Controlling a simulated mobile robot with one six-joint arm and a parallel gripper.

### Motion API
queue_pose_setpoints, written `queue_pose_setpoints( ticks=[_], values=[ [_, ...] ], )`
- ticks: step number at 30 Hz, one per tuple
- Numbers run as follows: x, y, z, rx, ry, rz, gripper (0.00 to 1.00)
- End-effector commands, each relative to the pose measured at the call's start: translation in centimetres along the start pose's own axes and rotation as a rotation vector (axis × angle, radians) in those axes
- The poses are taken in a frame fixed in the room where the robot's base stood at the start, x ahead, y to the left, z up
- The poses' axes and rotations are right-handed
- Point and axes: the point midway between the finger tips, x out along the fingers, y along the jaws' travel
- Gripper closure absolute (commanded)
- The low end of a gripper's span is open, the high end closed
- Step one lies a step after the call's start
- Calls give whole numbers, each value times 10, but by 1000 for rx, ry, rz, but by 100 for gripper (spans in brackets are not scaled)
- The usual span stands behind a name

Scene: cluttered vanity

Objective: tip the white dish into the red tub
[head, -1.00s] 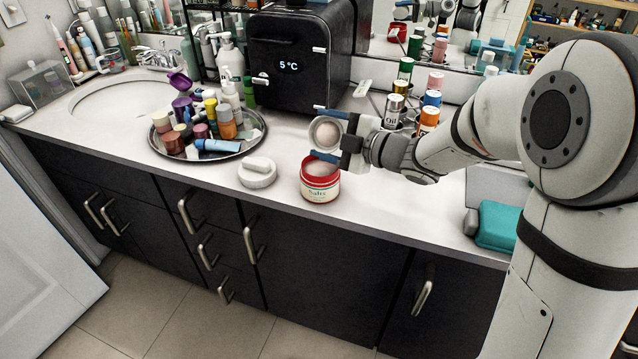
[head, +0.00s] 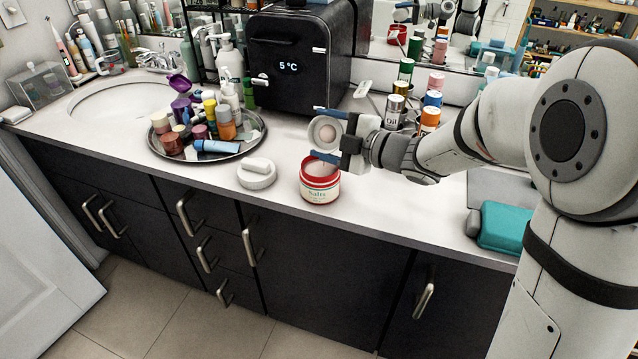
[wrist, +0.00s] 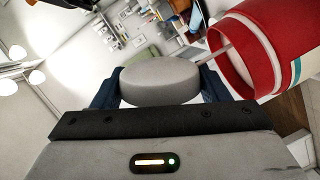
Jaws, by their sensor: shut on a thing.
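The white dish (head: 313,132) is tipped steeply on its side, its open face towards the head camera, with a small pinkish patch of contents inside. My gripper (head: 322,134) is shut on the dish, one blue finger on each side. The red tub (head: 320,189), with a pale label, stands upright on the counter just below; pale pink stuff shows inside its mouth. In the wrist view the dish (wrist: 160,82) shows its grey underside between the fingers. There the red tub (wrist: 262,45) is beside it, with a thin pale streak between the two.
A white lidded soap dish (head: 257,175) stands left of the tub. A round tray (head: 160,148) of bottles is farther left. Spray cans (head: 396,112) stand behind my gripper, near a black mini fridge (head: 300,65). A teal box (head: 503,227) is at right.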

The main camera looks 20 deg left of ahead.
Motion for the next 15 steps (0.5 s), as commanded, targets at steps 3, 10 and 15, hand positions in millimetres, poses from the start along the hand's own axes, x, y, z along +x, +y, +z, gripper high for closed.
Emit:
queue_pose_setpoints(
  ticks=[3,10,15],
  values=[
    [0,0,0,0,0,0,64],
    [0,0,0,1,1,0,64],
    [0,5,1,82,6,-15,64]
  ],
)
